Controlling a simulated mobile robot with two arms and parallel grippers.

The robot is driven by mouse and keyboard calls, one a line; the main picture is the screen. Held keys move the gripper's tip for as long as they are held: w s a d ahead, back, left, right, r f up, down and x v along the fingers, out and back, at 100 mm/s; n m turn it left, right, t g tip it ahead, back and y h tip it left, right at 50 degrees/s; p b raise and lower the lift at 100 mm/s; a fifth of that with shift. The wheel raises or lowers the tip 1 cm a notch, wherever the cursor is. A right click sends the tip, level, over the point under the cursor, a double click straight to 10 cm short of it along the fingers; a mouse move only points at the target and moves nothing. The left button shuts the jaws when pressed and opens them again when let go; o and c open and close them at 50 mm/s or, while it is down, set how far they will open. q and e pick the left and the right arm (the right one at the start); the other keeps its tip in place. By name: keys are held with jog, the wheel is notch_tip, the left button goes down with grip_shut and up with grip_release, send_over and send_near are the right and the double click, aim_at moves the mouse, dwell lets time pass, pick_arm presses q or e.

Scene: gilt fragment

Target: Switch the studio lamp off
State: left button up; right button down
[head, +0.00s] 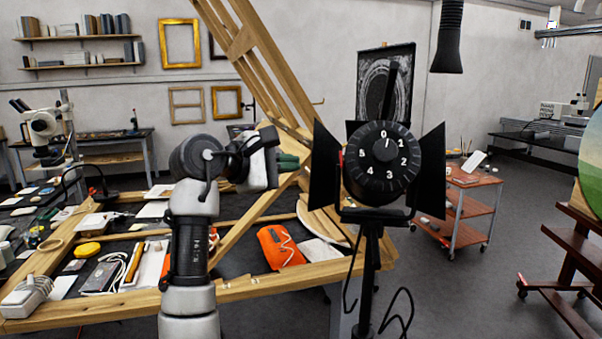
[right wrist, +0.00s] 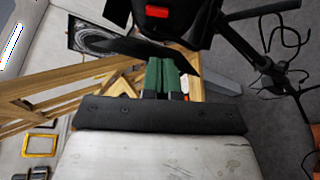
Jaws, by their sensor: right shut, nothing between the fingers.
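The studio lamp (head: 381,190) stands on a black stand, with black flaps out to both sides. Its round back faces me and carries a dial numbered from 0 up; the white mark on the knob (head: 386,151) points up, close to the 0. A small red switch (head: 341,156) is on the lamp's left side. The right wrist view shows the red switch (right wrist: 157,12) on the black housing at the top. My right gripper (head: 289,162) has green fingertips, shut and empty, left of the lamp and apart from the switch. Its fingers (right wrist: 161,76) point toward the lamp. My left gripper is out of view.
A wooden-framed worktable (head: 240,291) with tools and an orange pouch (head: 279,248) lies below my arm. A tall wooden easel frame (head: 262,62) leans behind the gripper. A red trolley (head: 470,180) stands right of the lamp. Cables hang by the stand.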

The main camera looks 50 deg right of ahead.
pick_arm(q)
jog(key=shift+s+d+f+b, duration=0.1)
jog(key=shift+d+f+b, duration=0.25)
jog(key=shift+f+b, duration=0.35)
pick_arm(e)
jog(key=v, duration=0.5)
jog(key=shift+w, duration=0.1)
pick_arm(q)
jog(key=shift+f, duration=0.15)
pick_arm(e)
jog(key=shift+w, duration=0.1)
